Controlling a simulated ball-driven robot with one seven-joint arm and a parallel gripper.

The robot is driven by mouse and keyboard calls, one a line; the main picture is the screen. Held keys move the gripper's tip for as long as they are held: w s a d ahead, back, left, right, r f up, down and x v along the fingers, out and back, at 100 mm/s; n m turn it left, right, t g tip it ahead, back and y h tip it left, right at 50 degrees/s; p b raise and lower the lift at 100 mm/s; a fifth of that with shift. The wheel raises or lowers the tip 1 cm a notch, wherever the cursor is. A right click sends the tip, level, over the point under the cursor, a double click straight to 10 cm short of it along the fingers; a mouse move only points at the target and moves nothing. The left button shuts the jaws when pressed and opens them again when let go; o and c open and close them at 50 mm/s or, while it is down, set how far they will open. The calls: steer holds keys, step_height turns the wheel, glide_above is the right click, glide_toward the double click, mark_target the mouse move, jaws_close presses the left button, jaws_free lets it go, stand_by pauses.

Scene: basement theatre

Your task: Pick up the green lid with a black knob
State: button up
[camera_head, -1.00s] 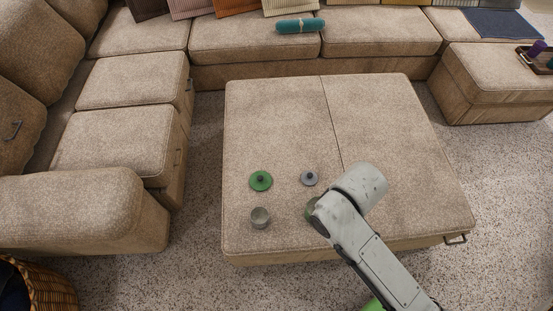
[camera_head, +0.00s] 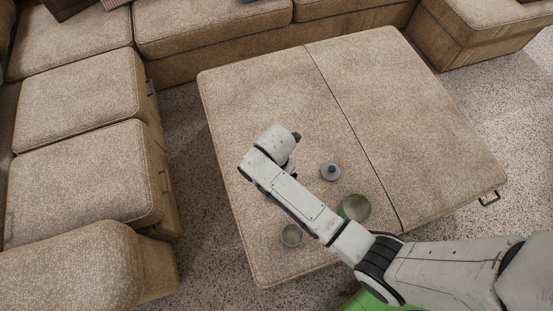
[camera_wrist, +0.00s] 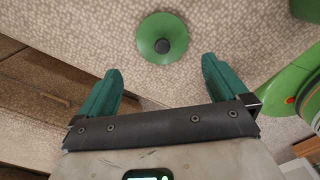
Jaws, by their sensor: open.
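The green lid (camera_wrist: 155,30) is a round green disc with a black knob (camera_wrist: 162,46). In the wrist view it lies flat at the top centre, just beyond the fingertips and roughly centred between them. My gripper (camera_wrist: 161,66) has its two teal fingers spread wide, with nothing between them. The lid is apart from both fingers. In the head view, my arm reaches over the ottoman and hides nearly all of the lid; the fingers are not clearly visible there.
On the beige ottoman (camera_head: 390,110), a grey lid (camera_head: 330,171) lies right of my arm's end. A green bowl (camera_head: 354,208) stands near my forearm, and a grey cup (camera_head: 291,235) near the front edge. The ottoman's back is clear. A sofa (camera_head: 80,90) lines the left and back.

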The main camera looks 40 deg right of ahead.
steer(key=f+b, duration=0.1)
steer(key=f, duration=0.4)
steer(key=f+b, duration=0.2)
steer(key=f, duration=0.3)
steer(key=shift+s, duration=0.2)
steer(key=shift+r, duration=0.1)
steer(key=shift+s, duration=0.1)
steer(key=c, duration=0.9)
steer(key=shift+a, duration=0.1)
